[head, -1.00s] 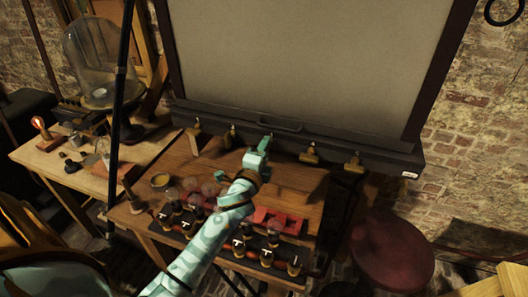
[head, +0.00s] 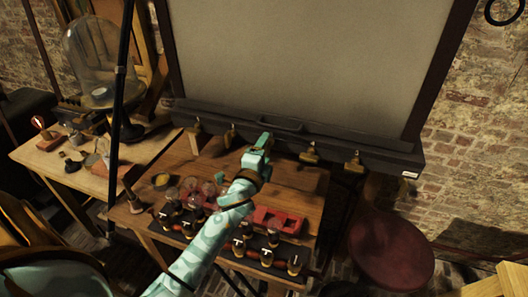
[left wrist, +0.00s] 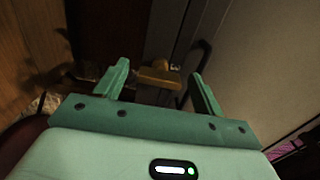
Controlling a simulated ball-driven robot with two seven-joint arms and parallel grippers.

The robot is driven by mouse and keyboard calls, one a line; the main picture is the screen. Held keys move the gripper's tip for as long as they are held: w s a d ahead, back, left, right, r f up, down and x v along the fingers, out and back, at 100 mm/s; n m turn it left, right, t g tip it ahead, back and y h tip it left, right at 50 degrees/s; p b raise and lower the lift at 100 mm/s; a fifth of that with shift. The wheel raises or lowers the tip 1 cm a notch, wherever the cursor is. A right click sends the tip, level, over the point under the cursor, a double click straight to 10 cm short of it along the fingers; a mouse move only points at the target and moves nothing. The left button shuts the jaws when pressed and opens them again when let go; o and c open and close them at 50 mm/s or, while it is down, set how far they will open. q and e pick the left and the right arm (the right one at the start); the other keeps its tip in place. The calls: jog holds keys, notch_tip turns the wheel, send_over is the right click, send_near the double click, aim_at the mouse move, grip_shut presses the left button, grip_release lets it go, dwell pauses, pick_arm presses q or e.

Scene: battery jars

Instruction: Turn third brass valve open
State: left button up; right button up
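A row of brass valves hangs along the dark rail (head: 370,149) under the large pale panel. Two valves, one at far left (head: 196,128) and one beside it (head: 230,135), show left of my left gripper (head: 263,140). Two more, a near one (head: 310,153) and a far one (head: 354,162), show to its right. My gripper covers the third valve's place in the head view. In the left wrist view a brass valve (left wrist: 158,77) shows between the spread fingers of my left gripper (left wrist: 158,85). Contact cannot be told. My right gripper is not in view.
Below the rail stands a wooden table (head: 290,185) with glass jars (head: 208,188), a red rack (head: 277,219) and several dark-topped jars (head: 268,250). A round red stool (head: 392,250) is at right. A glass dome (head: 95,60) stands on the left table.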

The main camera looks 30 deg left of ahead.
pick_arm(q)
jog(key=b+v, duration=0.1)
jog(key=v, duration=1.5)
jog(key=shift+s, duration=0.25)
